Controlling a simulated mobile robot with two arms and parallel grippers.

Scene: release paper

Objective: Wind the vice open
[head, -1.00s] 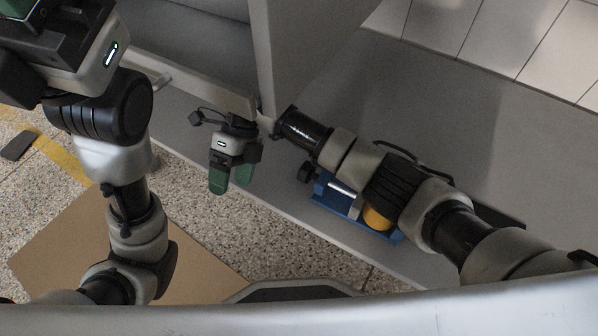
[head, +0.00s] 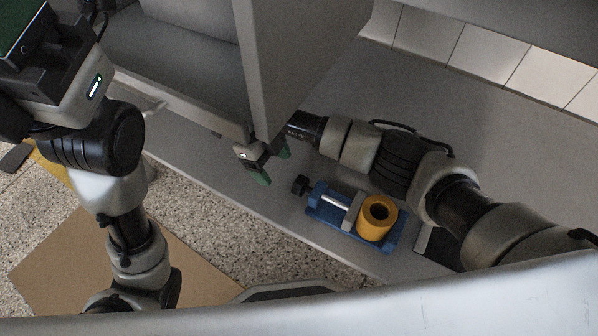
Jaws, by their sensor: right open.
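The blue vice (head: 327,218) lies on the grey bench top, below my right forearm. Its black handle knob (head: 300,185) sits at the left end of a silver screw. A yellow hollow cylinder (head: 377,219) stands at the right end of the vice, against its grey jaw plate. My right gripper (head: 272,168) has green fingers, is open and empty, and is apart from the knob, up and to its left. My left gripper (head: 22,30) is only partly in view at the top left corner, and its jaw state cannot be made out.
A grey cabinet (head: 300,60) with an open compartment stands on the bench behind my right gripper, close to it. A dark flat object (head: 440,246) lies right of the vice. Bare bench (head: 470,120) extends behind my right arm.

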